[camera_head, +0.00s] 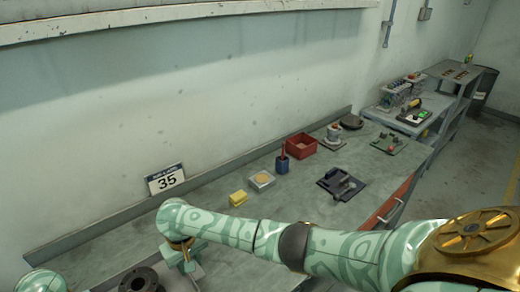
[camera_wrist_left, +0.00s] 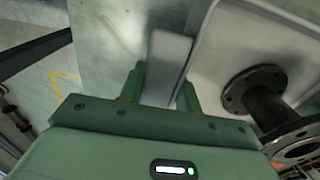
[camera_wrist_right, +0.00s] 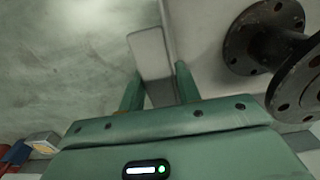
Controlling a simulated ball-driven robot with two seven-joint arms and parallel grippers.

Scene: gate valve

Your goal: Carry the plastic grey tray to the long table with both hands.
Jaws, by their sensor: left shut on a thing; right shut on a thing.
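The grey plastic tray shows in part at the bottom of the head view (camera_head: 196,272). A black flanged metal part (camera_head: 140,280) is in it. My right gripper (camera_head: 186,262) is shut on one end of the tray's rim; the pinched rim (camera_wrist_right: 152,62) shows between its fingers (camera_wrist_right: 158,90). My left gripper (camera_wrist_left: 158,95) is shut on the rim at another end (camera_wrist_left: 168,60). The left gripper is outside the head view. The long table (camera_head: 95,255) runs along the wall; its green-grey top is under or beside the tray. I cannot tell whether they touch.
On the table are a yellow block (camera_head: 238,198), a small grey box (camera_head: 261,180), a blue cup (camera_head: 282,164), a red bin (camera_head: 301,146) and a dark fixture (camera_head: 341,184). A number sign (camera_head: 165,179) stands by the wall. The left front of the tabletop is bare.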

